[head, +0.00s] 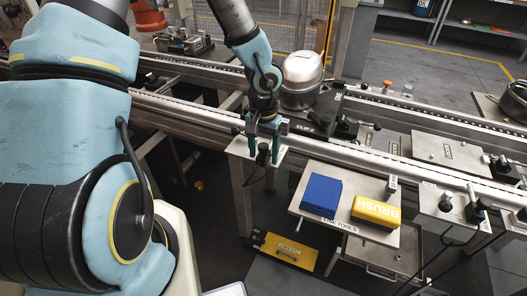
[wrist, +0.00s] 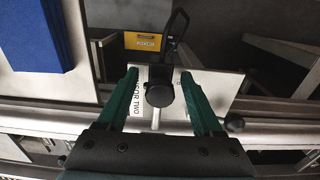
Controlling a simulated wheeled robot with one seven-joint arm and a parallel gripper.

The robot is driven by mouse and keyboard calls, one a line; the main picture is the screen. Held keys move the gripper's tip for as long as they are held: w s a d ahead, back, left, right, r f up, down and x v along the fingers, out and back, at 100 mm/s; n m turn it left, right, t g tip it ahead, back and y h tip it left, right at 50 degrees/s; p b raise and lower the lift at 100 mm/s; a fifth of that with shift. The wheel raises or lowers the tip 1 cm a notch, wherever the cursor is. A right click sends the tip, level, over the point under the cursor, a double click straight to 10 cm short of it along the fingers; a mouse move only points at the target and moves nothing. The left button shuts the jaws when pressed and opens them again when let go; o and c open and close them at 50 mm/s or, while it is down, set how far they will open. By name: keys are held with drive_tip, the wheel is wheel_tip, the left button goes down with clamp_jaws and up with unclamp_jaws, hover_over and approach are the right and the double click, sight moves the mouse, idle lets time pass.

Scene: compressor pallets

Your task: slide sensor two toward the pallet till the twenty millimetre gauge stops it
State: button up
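Sensor two is a black cylinder with a cable on a white plate (wrist: 222,88) lettered "TWO", at the front conveyor rail. In the wrist view the sensor (wrist: 160,94) stands between the green fingers of my gripper (wrist: 159,74), with a gap on each side. My gripper is open around it and points down. In the head view my gripper (head: 264,146) is over the plate (head: 239,148), and hides part of the sensor. The pallet (head: 322,112) carries a silver compressor (head: 302,72) just behind and to the right. I cannot make out the twenty millimetre gauge.
Another sensor mount (head: 437,205) stands on the rail farther right. The conveyor rail (head: 350,155) runs behind the shelf.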

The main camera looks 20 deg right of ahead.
clamp_jaws()
idle(0.3)
idle(0.5)
